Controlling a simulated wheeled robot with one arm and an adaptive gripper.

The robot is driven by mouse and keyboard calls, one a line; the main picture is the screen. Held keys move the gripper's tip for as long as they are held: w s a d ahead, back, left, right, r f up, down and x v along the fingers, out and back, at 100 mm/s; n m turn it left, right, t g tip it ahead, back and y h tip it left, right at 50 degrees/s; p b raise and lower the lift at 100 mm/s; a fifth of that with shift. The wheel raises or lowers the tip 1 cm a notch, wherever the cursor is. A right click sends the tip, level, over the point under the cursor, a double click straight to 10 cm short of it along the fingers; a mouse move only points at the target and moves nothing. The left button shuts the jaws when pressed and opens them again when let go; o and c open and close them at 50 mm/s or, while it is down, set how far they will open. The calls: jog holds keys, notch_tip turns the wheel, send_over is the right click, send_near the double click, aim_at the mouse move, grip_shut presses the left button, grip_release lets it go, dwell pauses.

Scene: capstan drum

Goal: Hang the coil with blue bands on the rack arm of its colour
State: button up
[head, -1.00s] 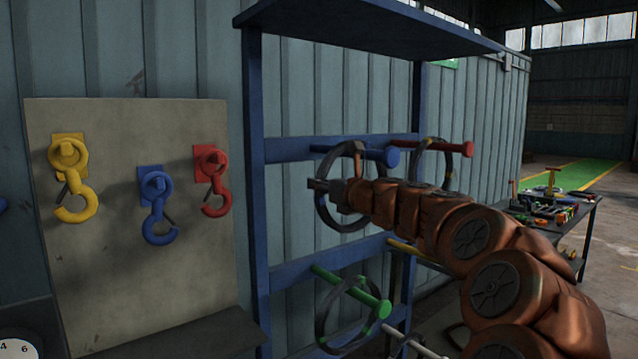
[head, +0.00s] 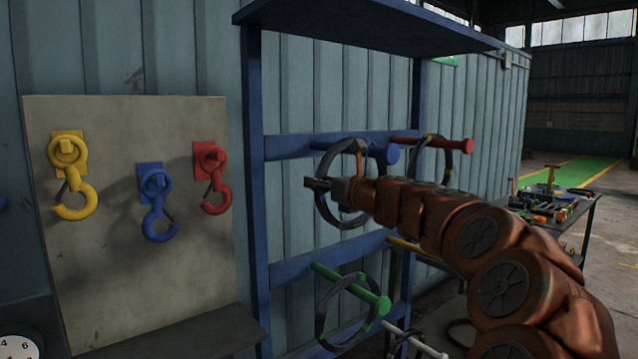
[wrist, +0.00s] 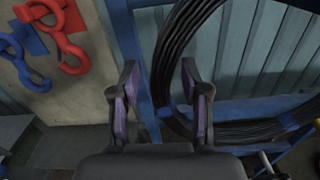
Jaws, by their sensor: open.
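A dark coil (head: 323,208) hangs around the blue rack arm (head: 386,153) at the upper middle of the rack in the head view. Its band colour is hard to make out; a little blue shows near its top. My gripper (head: 312,183) is in front of this coil's left side, and my arm hides part of the ring. In the wrist view my gripper (wrist: 158,85) is open, with nothing clearly held. A black coil (wrist: 176,55) passes behind and to the right of its fingers; whether they touch it I cannot tell.
Another coil (head: 416,166) hangs on the red arm (head: 460,146), and one (head: 322,312) on the green arm (head: 375,300). Yellow and white arms are lower right. A board (head: 110,270) with yellow, blue and red hooks stands left. A tool table (head: 585,215) is right.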

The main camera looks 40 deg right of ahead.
jog(key=s, duration=1.1)
jog(key=shift+s+a, duration=0.15)
jog(key=shift+s, duration=0.1)
jog(key=s+p, duration=0.1)
jog(key=s, duration=0.7)
jog(key=shift+p, duration=0.3)
jog(key=shift+a, duration=0.15)
